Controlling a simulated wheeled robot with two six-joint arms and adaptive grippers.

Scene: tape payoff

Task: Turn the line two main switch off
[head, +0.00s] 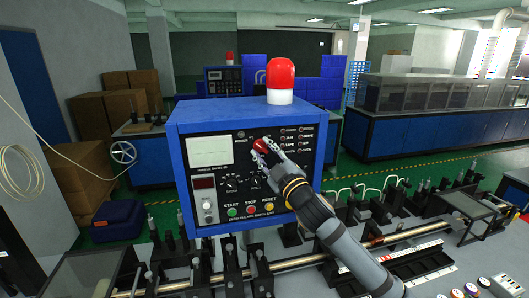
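A blue control box (185,140) with a dark front panel stands in the middle of the head view. A red rotary switch knob (261,146) sits on the panel, right of the pale screen (209,151). My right gripper (264,153) is at the panel with its fingers on either side of the red knob. I cannot tell whether the fingers touch or grip it. The gripper and wrist hide part of the panel below and right of the knob. The knob's pointing direction and any line number are too small to read. My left gripper is out of view.
A red beacon (280,76) stands on the box. Start (232,212), stop (251,210) and reset (269,207) buttons sit low on the panel. Metal rods and fixtures crowd the bench in front and to the right. A similar control box (223,80) stands farther back.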

